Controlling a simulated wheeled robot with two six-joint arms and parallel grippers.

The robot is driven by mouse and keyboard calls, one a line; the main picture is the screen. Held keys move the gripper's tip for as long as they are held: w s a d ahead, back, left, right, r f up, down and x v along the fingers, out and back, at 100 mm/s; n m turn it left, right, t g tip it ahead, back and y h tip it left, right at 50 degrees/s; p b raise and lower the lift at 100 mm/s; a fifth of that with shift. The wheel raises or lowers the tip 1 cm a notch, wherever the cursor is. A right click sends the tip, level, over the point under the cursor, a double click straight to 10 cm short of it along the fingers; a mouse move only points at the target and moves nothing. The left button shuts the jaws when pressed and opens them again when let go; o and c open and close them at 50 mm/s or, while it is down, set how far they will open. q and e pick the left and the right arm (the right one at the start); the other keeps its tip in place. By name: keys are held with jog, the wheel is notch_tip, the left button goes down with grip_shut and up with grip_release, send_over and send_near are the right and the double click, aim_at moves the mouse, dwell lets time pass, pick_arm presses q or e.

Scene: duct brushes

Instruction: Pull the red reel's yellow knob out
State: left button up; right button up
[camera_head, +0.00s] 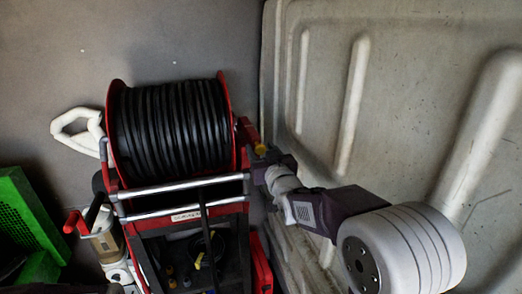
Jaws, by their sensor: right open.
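The red reel (113,158) stands in the middle, wound with thick black hose (172,128). Its yellow knob (260,148) shows at the reel's right side, beside an orange-red part (248,132). My right gripper (265,158) is open and right at the knob, coming in from the lower right. The gripper's dark body hides part of the knob's surroundings. I cannot tell whether the fingers touch the knob or are around it. My left gripper is not in view.
A ribbed pale wall panel (330,90) stands close on the right, behind my right arm. A white loop (75,130) sticks out left of the reel. A green crate (25,215) is at the far left. Chrome bars (180,188) cross the reel's front, above a dark bin.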

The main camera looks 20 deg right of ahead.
jog(key=s+b, duration=0.1)
jog(key=s, duration=0.7)
jog(key=shift+s+d+b, duration=0.15)
jog(key=shift+s+b, duration=0.25)
jog(key=s+f+g, duration=0.2)
jog(key=f+g, duration=0.2)
jog(key=f, duration=0.6)
jog(key=s+f+g, duration=0.2)
jog(key=f+g, duration=0.2)
jog(key=f, duration=0.6)
jog(key=s+f+g, duration=0.4)
jog(key=s+f, duration=0.1)
jog(key=s, duration=0.3)
jog(key=s+f+g, duration=0.4)
jog(key=s+f, duration=0.2)
jog(key=s, duration=0.3)
jog(key=shift+s+m+g+p, duration=0.25)
jog(key=shift+m+g+p, duration=0.05)
jog(key=shift+g+p, duration=0.15)
